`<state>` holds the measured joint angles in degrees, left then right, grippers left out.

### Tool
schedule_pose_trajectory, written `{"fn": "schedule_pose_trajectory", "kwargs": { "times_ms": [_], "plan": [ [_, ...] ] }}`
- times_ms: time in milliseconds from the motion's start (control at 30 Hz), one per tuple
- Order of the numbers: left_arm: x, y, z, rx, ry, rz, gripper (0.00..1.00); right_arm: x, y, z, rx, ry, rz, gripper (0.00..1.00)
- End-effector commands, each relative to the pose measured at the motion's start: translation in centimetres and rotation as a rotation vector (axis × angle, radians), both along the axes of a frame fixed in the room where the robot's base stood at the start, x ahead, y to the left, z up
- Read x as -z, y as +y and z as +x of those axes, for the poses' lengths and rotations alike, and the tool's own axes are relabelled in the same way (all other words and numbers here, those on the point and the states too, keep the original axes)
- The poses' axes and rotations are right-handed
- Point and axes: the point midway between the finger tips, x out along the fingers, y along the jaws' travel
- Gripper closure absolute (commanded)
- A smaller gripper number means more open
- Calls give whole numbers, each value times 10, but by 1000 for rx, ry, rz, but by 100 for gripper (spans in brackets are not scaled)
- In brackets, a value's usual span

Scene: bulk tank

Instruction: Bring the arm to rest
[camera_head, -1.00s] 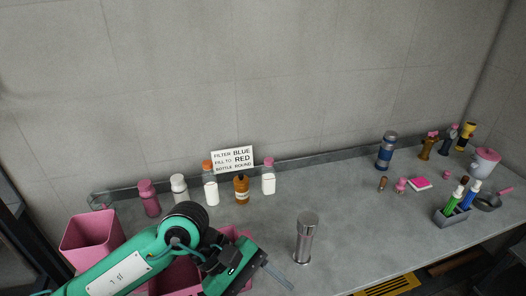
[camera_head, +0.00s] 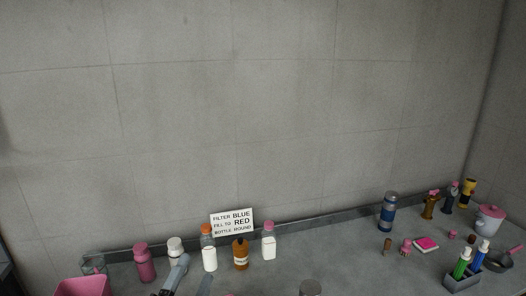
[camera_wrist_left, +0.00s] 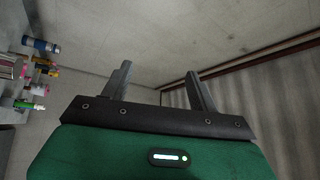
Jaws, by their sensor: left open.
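My left gripper (camera_head: 190,281) shows at the bottom edge of the head view, with only its grey fingers in the picture. The fingers are apart with nothing between them. They point up in front of the white-capped bottle (camera_head: 175,246) and partly cover it. In the left wrist view the gripper (camera_wrist_left: 161,88) is open and empty, with bare wall beyond its fingers. The rest of the left arm is below the head view. My right arm is not in view.
A pink bin (camera_head: 84,287), a pink bottle (camera_head: 144,264), an amber bottle (camera_head: 240,256) and a sign (camera_head: 232,221) stand on the left of the counter. A metal cylinder (camera_head: 311,288) is at the bottom edge. A blue-banded cylinder (camera_head: 387,212) and a marker holder (camera_head: 462,284) are on the right.

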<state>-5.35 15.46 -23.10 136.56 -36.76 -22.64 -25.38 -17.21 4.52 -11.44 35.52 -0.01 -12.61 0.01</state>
Motion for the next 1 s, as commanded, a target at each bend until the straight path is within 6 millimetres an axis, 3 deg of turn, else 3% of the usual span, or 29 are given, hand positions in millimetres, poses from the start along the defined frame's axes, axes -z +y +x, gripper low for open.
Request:
{"fn": "schedule_pose_trajectory", "kwargs": {
  "times_ms": [33, 167, 300, 400, 600, 833, 1000],
  "plan": [
    [25, 15, 1, -40, 127, -78, 39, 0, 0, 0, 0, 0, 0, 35],
    [93, 49, -9, -152, 448, -276, 39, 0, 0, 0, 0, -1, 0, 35],
    [168, 76, -45, -288, 789, -472, 39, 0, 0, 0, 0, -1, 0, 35],
    [212, 87, -80, -380, 1004, -586, 39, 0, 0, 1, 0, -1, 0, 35],
    [265, 95, -146, -533, 1318, -734, 39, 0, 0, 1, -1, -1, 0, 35],
    [295, 96, -215, -679, 1591, -837, 39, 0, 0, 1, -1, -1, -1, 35],
    [338, 94, -203, -688, 1608, -831, 39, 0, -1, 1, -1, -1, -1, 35]
  ]
}}
